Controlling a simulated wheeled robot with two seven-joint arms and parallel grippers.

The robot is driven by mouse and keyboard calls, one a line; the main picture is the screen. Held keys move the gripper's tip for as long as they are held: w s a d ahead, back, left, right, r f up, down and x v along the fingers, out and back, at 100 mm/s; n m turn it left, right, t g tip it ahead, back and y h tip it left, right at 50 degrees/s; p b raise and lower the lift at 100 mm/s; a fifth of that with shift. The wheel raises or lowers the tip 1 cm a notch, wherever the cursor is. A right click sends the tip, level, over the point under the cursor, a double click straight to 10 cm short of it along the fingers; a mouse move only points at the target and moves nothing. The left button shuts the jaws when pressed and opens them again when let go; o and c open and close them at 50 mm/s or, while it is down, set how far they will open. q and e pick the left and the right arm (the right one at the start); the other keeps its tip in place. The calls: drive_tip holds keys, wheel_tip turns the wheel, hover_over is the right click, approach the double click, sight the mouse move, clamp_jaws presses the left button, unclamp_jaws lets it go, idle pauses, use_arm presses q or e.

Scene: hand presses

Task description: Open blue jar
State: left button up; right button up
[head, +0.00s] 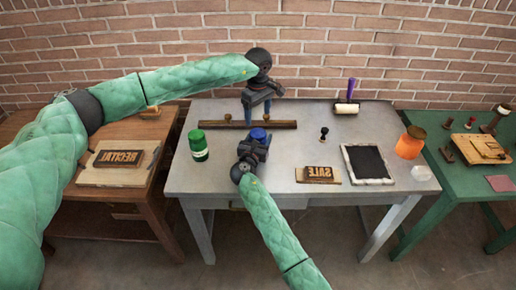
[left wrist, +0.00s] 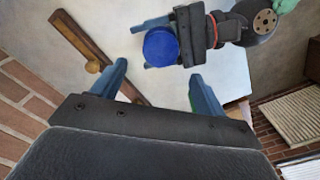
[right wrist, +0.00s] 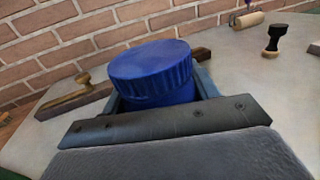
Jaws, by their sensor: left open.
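The blue jar shows mainly as its ribbed blue lid (head: 259,134), which is also in the left wrist view (left wrist: 161,47) and the right wrist view (right wrist: 152,68). My right gripper (head: 255,148) is low over the grey table, with its fingers on both sides of the jar below the lid. They look shut on it, and the jar's lower body is mostly hidden. The lid is on the jar. My left gripper (head: 258,112) points down above and behind the jar, open and empty. In the left wrist view its fingers (left wrist: 158,72) are apart, with the lid beyond them.
A green jar (head: 198,145) stands left on the grey table (head: 225,182). A wooden bar with knobs (head: 221,125) lies behind the blue jar. To the right are a small black stamp (head: 323,133), a SALE block (head: 318,174), a framed black plate (head: 367,163) and an orange jar (head: 410,143).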

sight(258, 133)
drive_tip(key=c, duration=0.7)
use_arm(q)
drive_tip(key=shift+s+d+f, duration=0.1)
drive_tip(key=shift+s+f, duration=0.25)
drive_tip(key=shift+f, duration=0.4)
use_arm(e)
clamp_jaws()
use_arm(q)
drive_tip(key=shift+s+d+f, duration=0.1)
drive_tip(key=shift+d+f, duration=0.1)
drive_tip(key=shift+d+r, duration=0.1)
drive_tip(key=shift+d, duration=0.05)
drive_tip(key=m, duration=0.3)
drive_tip(key=shift+w+r+h, duration=0.2)
drive_tip(key=shift+r+h, duration=0.1)
drive_tip(key=shift+r, duration=0.05)
drive_tip(key=m, duration=0.2)
drive_tip(key=r+m, duration=0.1)
drive_tip(key=m, duration=0.1)
drive_tip(key=shift+w+a, duration=0.2)
drive_tip(key=shift+a, duration=0.05)
drive_tip(key=m, duration=0.6)
drive_tip(key=shift+a, duration=0.25)
drive_tip(key=shift+m, duration=0.3)
drive_tip(key=shift+f, duration=4.05)
use_arm(e)
drive_tip(key=shift+r, duration=0.1)
